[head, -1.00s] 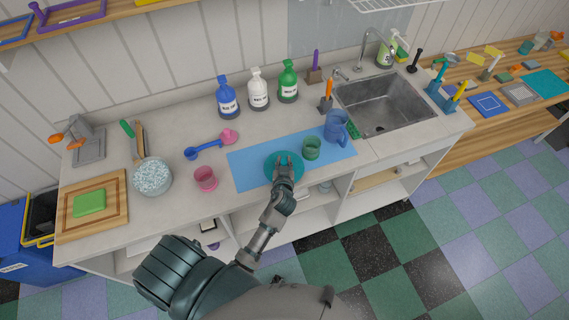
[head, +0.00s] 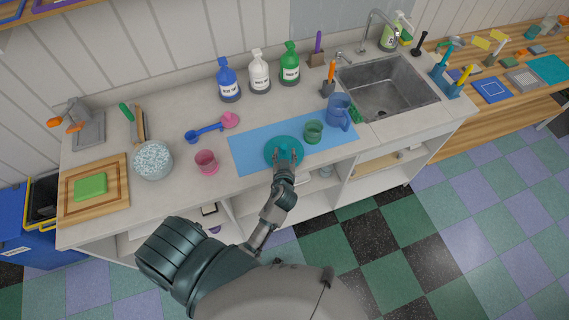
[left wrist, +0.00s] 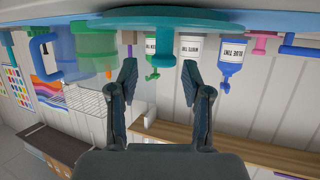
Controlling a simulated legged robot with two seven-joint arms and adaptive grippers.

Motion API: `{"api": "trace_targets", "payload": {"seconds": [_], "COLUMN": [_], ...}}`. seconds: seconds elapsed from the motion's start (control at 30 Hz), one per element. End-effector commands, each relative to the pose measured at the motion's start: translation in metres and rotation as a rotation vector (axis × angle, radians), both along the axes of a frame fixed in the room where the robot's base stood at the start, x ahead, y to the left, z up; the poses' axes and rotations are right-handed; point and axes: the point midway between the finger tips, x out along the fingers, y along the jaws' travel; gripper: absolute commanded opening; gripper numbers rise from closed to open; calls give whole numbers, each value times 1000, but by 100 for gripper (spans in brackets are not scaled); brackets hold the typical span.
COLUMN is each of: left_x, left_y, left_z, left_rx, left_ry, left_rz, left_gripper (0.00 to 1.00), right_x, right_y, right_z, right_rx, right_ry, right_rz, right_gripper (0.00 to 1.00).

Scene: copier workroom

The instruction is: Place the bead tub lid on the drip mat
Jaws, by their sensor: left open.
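The teal bead tub lid (head: 270,153) lies flat, knob up, on the blue drip mat (head: 250,155), near the mat's front edge. In the left wrist view, which looks upside down, the lid (left wrist: 200,17) spans the top and its knob (left wrist: 152,128) shows between the fingers. My left gripper (head: 285,156) is open at the front of the lid, its fingers on either side of the knob. It also shows in the left wrist view (left wrist: 159,72). Whether the fingers touch the knob is not clear. My right gripper is not in view.
A green cup (head: 313,132) and a blue pitcher (head: 338,112) stand on the mat right of the lid. A pink cup (head: 206,162) and the bead-filled tub (head: 152,161) stand to the left. Bottles line the back; the sink (head: 388,88) is at right.

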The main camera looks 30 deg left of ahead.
Motion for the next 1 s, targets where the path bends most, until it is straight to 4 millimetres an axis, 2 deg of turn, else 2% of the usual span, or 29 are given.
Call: {"api": "trace_targets", "payload": {"seconds": [0.1, 0.3, 0.5, 0.73, 0.8, 0.87, 0.97, 1.0], "left_x": [-24, -54, -65, -64, -59, -52, -46, -51], "left_y": [-13, -29, -35, -37, -46, -62, -98, -109], "left_z": [8, 21, 27, 25, 12, -12, -79, -115], "left_rx": [-5, -3, -1, 1, 4, 8, 11, 8], "left_ry": [1, 1, 0, 5, 23, 58, 142, 190], "left_rz": [1, 0, 1, -11, -64, -155, -363, -440], "left_gripper": [49, 49, 49, 49, 49, 49, 49, 49], "right_x": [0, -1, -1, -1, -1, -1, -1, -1], "right_y": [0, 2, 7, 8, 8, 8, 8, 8], "right_z": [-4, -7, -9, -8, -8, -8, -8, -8], "right_rx": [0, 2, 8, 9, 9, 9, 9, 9], "right_ry": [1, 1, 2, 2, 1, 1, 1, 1], "right_rz": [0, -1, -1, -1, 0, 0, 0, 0], "right_gripper": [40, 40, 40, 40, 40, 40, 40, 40]}}
